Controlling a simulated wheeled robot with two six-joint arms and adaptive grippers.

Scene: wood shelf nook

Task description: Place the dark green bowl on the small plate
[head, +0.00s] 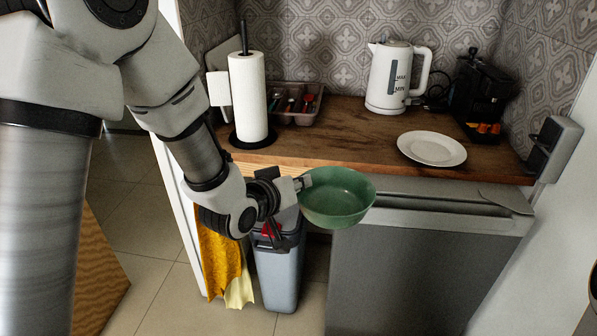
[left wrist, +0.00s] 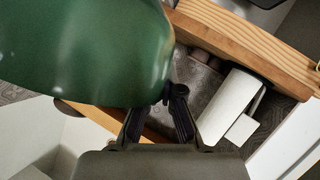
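The dark green bowl (head: 337,198) is held upright in the air in front of the counter's front edge, above the grey cabinet's front. My left gripper (head: 304,182) is shut on the bowl's left rim. In the left wrist view the bowl (left wrist: 90,50) fills the upper left, and the gripper's fingers (left wrist: 165,98) meet at its edge. The small white plate (head: 432,148) lies empty on the wooden counter, to the right of and behind the bowl. My right gripper is not in view.
On the wooden counter (head: 345,140) stand a paper towel roll (head: 248,98), a cutlery tray (head: 296,104), a white kettle (head: 393,78) and a black coffee machine (head: 482,98). A bin (head: 280,262) stands below. Counter space left of the plate is clear.

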